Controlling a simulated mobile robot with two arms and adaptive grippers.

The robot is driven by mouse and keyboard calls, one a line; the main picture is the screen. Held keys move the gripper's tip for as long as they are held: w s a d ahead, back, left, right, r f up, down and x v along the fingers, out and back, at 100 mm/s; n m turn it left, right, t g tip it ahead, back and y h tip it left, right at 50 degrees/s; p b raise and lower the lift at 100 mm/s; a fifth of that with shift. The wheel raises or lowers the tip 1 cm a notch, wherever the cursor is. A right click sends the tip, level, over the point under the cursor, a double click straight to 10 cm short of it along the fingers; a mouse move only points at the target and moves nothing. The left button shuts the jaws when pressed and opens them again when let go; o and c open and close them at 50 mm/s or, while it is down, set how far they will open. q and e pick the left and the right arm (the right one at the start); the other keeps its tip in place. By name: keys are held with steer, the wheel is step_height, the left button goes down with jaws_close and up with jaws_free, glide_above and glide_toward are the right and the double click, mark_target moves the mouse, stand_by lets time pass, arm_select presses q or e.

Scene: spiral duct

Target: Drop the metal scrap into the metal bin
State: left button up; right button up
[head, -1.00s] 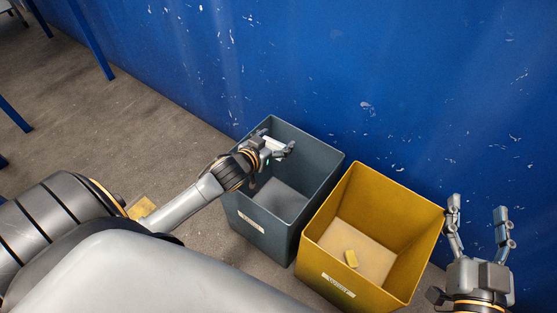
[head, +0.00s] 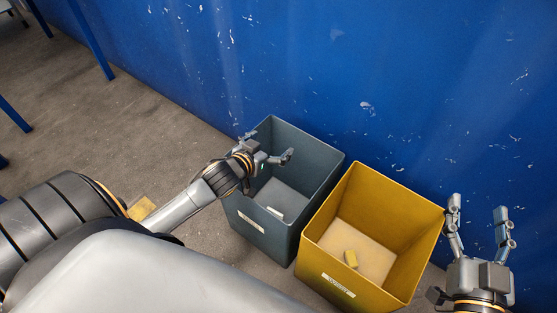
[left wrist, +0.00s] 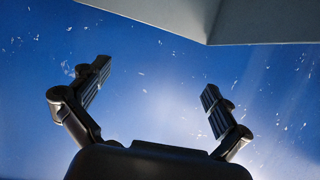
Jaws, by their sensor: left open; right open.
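The metal scrap (head: 276,211), a small light piece, lies inside the grey bin (head: 322,192), near its front wall. The bin's label is too small to read. My left gripper (head: 270,146) is open and empty over the back left part of the grey bin, above the scrap and apart from it. In the left wrist view the two fingers of the left gripper (left wrist: 156,88) stand wide apart with nothing between them. My right gripper (head: 477,212) is open and empty at the right, beside the yellow bin.
A blue wall (head: 400,80) rises behind both. Blue legs (head: 92,40) stand at the upper left.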

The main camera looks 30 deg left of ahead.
arm_select(q)
steer(key=v, duration=0.9)
steer(key=shift+s+r, duration=0.15)
steer(key=shift+s, duration=0.1)
